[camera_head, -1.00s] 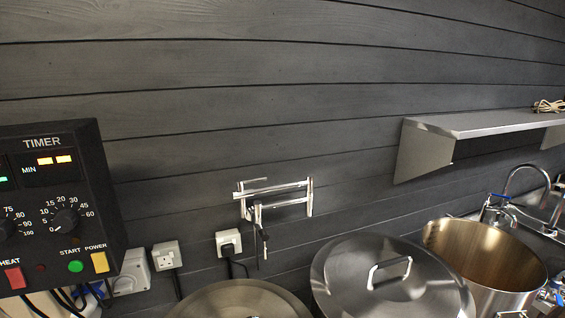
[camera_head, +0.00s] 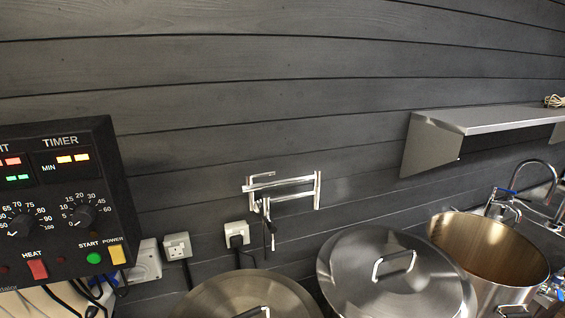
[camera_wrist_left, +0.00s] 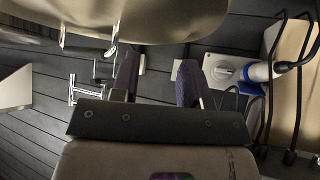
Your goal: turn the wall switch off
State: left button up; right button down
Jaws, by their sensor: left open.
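A grey wall box (camera_head: 147,263), which looks like the wall switch, is on the dark plank wall, partly hidden by the control panel in the head view. In the left wrist view, which looks upside down, the wall switch (camera_wrist_left: 221,69) shows a round dial with a blue and white plug (camera_wrist_left: 258,72) at its side. The dial's setting is too small to read. My left gripper (camera_wrist_left: 155,68) is open and empty, its purple-grey fingers apart, with the switch just right of the right finger in the picture. No gripper shows in the head view.
The control panel (camera_head: 65,190) juts out at left, with cables below. Two sockets (camera_head: 177,246) (camera_head: 236,234) and a folding tap (camera_head: 283,190) are on the wall. Lidded pots (camera_head: 397,275) and an open pot (camera_head: 487,258) stand below. A steel shelf (camera_head: 480,120) is at right.

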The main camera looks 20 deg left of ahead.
pick_arm(q)
jog(key=s+d+f+m+g+h+p, duration=0.2)
jog(key=s+d+f+m+p, duration=0.15)
jog(key=s+d, duration=0.75)
jog(key=s+d+f+m+g+p, duration=0.1)
jog(key=s+f+g+p, duration=0.1)
jog(key=s, duration=0.8)
jog(key=shift+d+f+g, duration=0.25)
jog(key=shift+f+g, duration=0.4)
jog(key=shift+g, duration=0.05)
pick_arm(e)
notch_tip(320, 180, up, 7)
jog(key=shift+f, duration=0.15)
pick_arm(q)
jog(key=shift+s+m, duration=0.1)
jog(key=shift+m, duration=0.15)
